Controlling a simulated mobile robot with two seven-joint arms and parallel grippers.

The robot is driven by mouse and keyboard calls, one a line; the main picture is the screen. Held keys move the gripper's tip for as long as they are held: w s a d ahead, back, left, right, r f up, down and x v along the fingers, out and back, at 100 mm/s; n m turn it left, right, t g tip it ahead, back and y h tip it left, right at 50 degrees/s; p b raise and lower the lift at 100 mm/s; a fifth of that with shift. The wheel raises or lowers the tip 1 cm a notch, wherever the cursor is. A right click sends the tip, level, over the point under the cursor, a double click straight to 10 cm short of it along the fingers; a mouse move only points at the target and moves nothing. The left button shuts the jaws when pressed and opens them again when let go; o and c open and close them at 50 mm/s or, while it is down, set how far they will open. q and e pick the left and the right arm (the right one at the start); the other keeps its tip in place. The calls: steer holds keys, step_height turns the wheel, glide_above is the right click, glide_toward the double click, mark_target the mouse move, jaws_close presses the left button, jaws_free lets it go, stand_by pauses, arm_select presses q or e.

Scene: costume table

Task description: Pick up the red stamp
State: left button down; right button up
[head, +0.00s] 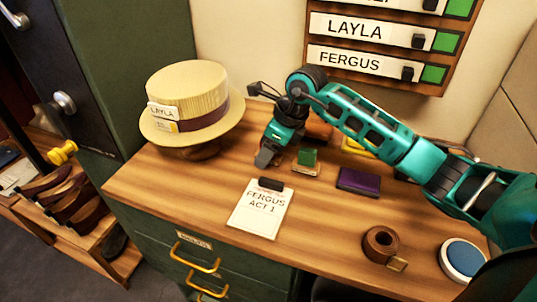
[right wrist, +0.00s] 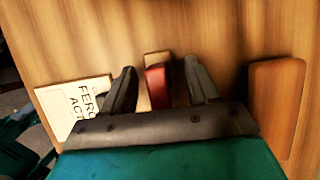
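The red stamp (right wrist: 158,82), a red block on a pale wooden base, shows in the right wrist view between the two dark fingers of my right gripper (right wrist: 161,70). The fingers are apart, with a gap visible on each side of the stamp. In the head view my right gripper (head: 266,157) points down at the table between the hat and the green stamp (head: 307,157). I cannot make out the red stamp there; the gripper and arm seem to hide it. My left gripper is in neither view.
A straw hat (head: 190,100) stands left of the gripper. A clipped "FERGUS ACT 1" card (head: 260,212) lies in front. A purple pad (head: 358,181), a brown tape roll (head: 381,243) and a blue-topped round tin (head: 463,259) are to the right. An orange-brown block (right wrist: 276,100) shows right in the wrist view.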

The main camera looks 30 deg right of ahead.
jaws_close()
stand_by(0.3)
steer(key=shift+r, duration=0.15)
step_height(320, 180, up, 20)
steer(key=p, duration=0.1)
stand_by(0.4)
